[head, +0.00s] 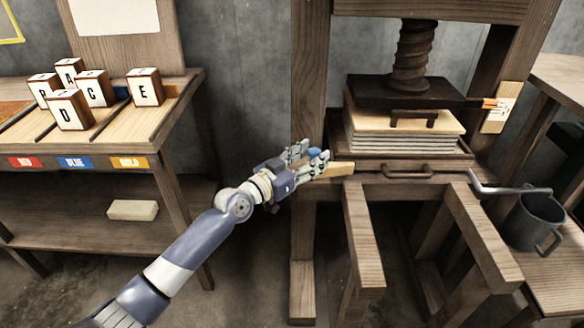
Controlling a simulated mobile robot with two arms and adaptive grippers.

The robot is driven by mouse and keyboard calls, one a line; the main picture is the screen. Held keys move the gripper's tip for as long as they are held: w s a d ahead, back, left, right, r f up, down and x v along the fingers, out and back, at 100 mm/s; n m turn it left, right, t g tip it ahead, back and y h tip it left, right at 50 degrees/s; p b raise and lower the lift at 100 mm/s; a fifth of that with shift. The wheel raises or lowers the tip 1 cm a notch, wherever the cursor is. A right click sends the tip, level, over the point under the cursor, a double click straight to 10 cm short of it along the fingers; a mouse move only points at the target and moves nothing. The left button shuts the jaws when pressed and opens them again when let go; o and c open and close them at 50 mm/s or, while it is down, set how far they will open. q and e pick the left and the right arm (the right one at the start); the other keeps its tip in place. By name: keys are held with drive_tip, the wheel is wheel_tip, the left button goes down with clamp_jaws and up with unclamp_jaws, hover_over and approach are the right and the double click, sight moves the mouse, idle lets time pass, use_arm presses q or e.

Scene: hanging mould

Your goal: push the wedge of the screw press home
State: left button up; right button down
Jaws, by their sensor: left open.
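The screw press has a wooden frame (310,85), a dark vertical screw (414,55) and a dark pressing plate (400,93) over a stack of pale sheets (400,140). A light tan wooden wedge (338,170) shows at the left post, at the height of the press bed. Its left end is partly hidden by my fingers. My left gripper (312,162) is open, with its fingers right beside the wedge's left end. I cannot tell whether they touch it. My right gripper is out of view.
A bench (185,85) at the left carries several lettered blocks (145,87), with a pale block (132,210) on its lower shelf. A grey metal mug (528,220) stands at the right. Two wooden rails (364,235) jut forward below the press.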

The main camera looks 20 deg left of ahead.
use_arm(q)
drive_tip(key=v, duration=0.9)
drive_tip(key=shift+s, duration=0.25)
drive_tip(key=shift+r, duration=0.1)
